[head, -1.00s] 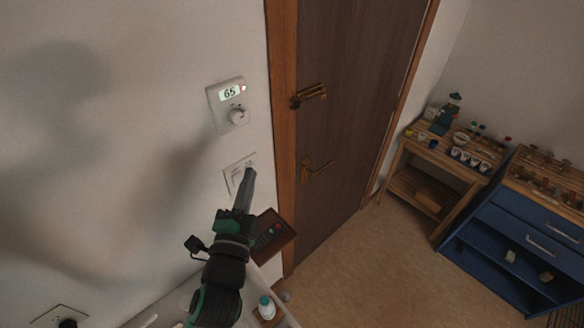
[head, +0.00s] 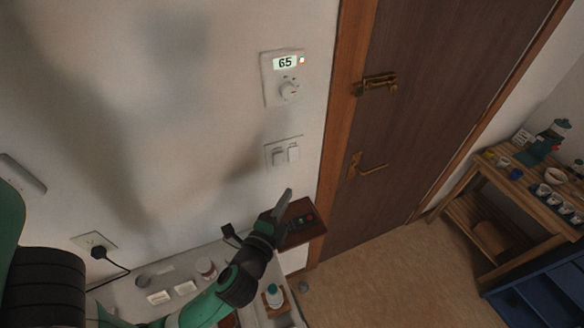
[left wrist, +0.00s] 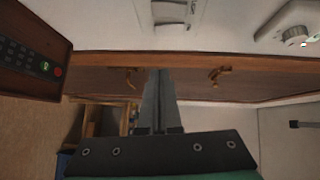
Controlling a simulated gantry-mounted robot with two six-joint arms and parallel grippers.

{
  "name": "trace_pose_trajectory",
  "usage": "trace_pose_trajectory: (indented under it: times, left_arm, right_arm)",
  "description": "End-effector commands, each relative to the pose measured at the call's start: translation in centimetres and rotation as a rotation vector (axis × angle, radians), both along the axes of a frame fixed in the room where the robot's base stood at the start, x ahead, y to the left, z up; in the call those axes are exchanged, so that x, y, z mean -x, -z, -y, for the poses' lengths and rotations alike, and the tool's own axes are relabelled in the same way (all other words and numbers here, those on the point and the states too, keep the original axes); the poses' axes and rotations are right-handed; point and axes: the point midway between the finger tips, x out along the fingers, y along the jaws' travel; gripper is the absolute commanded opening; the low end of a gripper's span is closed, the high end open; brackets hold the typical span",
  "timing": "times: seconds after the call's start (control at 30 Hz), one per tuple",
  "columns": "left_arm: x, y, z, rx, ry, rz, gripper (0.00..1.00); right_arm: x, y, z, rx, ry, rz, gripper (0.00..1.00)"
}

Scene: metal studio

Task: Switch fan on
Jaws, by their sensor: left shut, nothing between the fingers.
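A white wall plate with two rocker switches (head: 284,154) is on the wall left of the door. The two rockers look set differently, but I cannot tell which is on. Part of the plate also shows at the top of the left wrist view (left wrist: 172,12). Above it is a white panel (head: 285,78) with a lit "65", a small red light and a round knob; it also shows in the left wrist view (left wrist: 292,28). No fan is in view. My left gripper (head: 287,196) is shut and empty, below the switch plate and apart from it. My right gripper is not in view.
A white table (head: 195,265) below holds small items and a bottle (head: 273,296). A plugged socket (head: 95,243) is at left. The brown door (head: 420,110) is at right.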

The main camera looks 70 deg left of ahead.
Motion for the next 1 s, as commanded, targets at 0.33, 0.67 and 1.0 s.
trace_pose_trajectory:
  times: [0.33, 0.67, 1.0]
  left_arm:
    - [-5.2, 0.4, -5.3, -0.001, -0.005, 0.001, 0.0]
    - [-5.8, 1.0, -9.6, 0.001, -0.003, 0.0, 0.0]
    - [-5.9, 1.1, -9.8, 0.0, 0.0, 0.001, 0.0]
  right_arm:
    - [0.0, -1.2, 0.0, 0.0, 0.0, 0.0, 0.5]
    - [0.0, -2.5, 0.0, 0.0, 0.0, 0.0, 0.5]
    - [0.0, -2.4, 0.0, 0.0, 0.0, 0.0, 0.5]
